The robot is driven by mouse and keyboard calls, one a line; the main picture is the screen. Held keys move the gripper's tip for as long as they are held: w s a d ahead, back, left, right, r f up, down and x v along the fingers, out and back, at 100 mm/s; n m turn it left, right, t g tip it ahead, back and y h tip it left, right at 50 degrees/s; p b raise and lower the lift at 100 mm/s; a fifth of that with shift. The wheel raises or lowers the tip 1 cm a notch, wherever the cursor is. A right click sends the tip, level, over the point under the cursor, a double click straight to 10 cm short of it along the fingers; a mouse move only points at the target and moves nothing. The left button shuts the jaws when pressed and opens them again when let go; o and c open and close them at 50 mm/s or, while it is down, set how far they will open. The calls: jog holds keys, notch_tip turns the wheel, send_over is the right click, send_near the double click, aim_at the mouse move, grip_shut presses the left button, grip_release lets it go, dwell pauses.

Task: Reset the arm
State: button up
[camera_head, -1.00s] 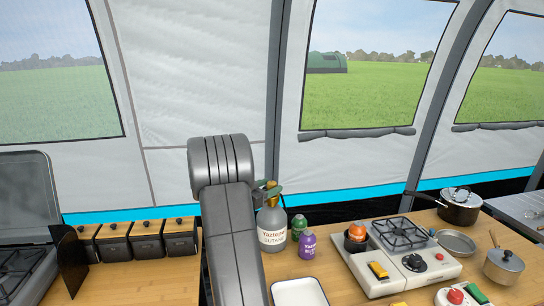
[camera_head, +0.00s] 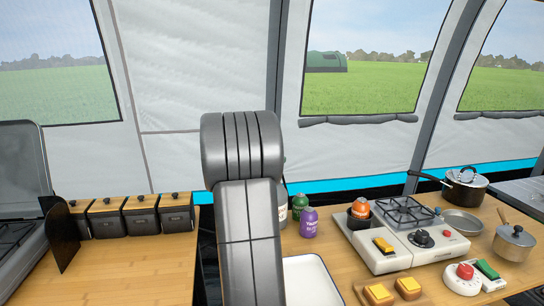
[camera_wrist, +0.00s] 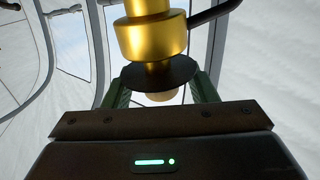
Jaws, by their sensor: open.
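My arm (camera_head: 248,225) stands upright in the middle of the head view, and its far end is hidden there. My gripper (camera_wrist: 160,76) shows in the wrist view with its two green fingers apart. A gold fitting (camera_wrist: 150,38) with a dark disc (camera_wrist: 160,74) and a pale round end, perhaps a hanging lamp, shows in line with the gap between the fingers. I cannot tell how far off it is or whether the fingers touch it. No held object can be made out.
The right counter holds a white tray (camera_head: 309,280), a purple bottle (camera_head: 309,223), a gas stove (camera_head: 407,240), a black pot (camera_head: 465,188) and a red-knobbed timer (camera_head: 463,277). Tent walls stand behind.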

jog(key=shift+d+f+n+t+y+b, duration=0.15)
jog(key=shift+n+t+y+b, duration=0.2)
jog(key=shift+n+y+b, duration=1.4)
jog(key=shift+a+f+n+t+y+b, duration=0.1)
jog(key=shift+t+y+b, duration=0.5)
jog(key=shift+b, duration=2.35)
jog(key=n+y+b, duration=0.1)
jog(key=y+b, duration=0.1)
jog(key=y, duration=0.1)
jog(key=shift+r+n, duration=0.1)
jog(key=shift+n, duration=0.25)
jog(key=shift+r+n+g+y, duration=0.2)
jog(key=shift+n+g+y, duration=0.15)
jog(key=shift+n+y, duration=0.9)
jog(key=y+p, duration=0.2)
jog(key=shift+r+n+y, duration=0.15)
jog(key=shift+n+y, duration=0.2)
jog(key=shift+y, duration=0.05)
jog(key=n+g+y+p, duration=0.1)
jog(key=p, duration=0.1)
jog(key=shift+y+p, duration=0.3)
jog(key=shift+y, duration=0.1)
jog(key=shift+p, duration=0.3)
jog(key=shift+f+n+g+y+p, duration=0.2)
jog(key=shift+n+g+y+p, duration=0.2)
jog(key=shift+n+y, duration=0.1)
